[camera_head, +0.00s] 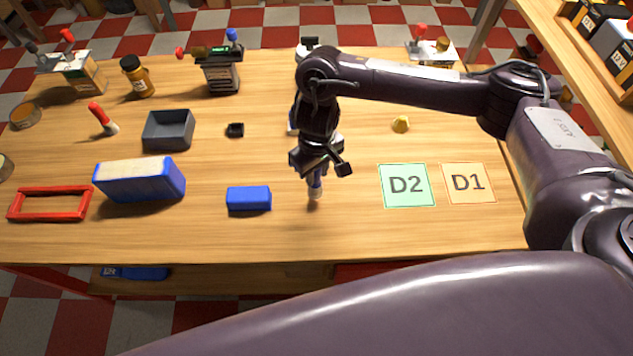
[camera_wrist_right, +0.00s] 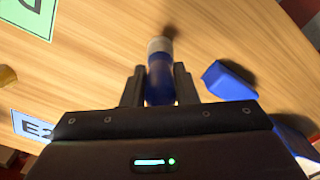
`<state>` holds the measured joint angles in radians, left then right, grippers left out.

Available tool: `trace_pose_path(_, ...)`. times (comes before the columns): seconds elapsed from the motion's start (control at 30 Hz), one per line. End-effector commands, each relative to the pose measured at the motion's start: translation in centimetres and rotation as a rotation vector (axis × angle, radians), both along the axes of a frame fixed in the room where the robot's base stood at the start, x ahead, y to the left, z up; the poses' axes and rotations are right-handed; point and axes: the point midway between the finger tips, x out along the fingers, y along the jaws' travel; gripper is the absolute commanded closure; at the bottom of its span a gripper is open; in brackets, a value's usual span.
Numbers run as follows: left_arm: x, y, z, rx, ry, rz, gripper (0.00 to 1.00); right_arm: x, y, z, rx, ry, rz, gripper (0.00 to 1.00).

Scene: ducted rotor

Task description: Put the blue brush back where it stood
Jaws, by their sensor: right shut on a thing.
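The blue brush (camera_head: 315,187) points down with its pale tip lowest, over the front middle of the wooden table. My right gripper (camera_head: 317,168) is shut on it from above. In the right wrist view the brush (camera_wrist_right: 159,78) sits between the two fingers of my right gripper (camera_wrist_right: 159,88). Its upper part is hidden by the gripper. I cannot tell whether its tip touches the table. My left gripper is not in view.
A blue block (camera_head: 249,198) lies left of the brush; cards D2 (camera_head: 406,186) and D1 (camera_head: 469,183) lie right. Further left are a large blue-and-cream block (camera_head: 140,180), a red frame (camera_head: 50,204), a grey tray (camera_head: 168,131) and a red-handled brush (camera_head: 103,119).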

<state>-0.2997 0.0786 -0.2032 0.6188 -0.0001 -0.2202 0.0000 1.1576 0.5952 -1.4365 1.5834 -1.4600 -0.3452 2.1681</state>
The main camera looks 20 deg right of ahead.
Motion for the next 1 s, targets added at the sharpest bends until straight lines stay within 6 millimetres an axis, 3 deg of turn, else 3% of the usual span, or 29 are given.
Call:
trace_pose_path(0.3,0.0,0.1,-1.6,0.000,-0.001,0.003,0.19,-0.1,0.1,-3.9,0.002,0.003,-0.001,1.00)
trace_pose_path(0.73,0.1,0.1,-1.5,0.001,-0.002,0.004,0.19,0.0,0.0,-4.4,0.000,0.001,-0.001,1.00)
trace_pose_path(0.77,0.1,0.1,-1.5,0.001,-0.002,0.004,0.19,0.0,0.0,-4.5,0.000,0.001,-0.001,0.72)
trace_pose_path(0.9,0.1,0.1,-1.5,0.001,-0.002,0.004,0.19,0.0,0.0,-4.4,0.000,0.001,0.000,0.54)
trace_pose_path(1.0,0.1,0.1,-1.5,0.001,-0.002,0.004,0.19,0.0,0.0,-4.4,0.000,0.000,0.000,0.52)
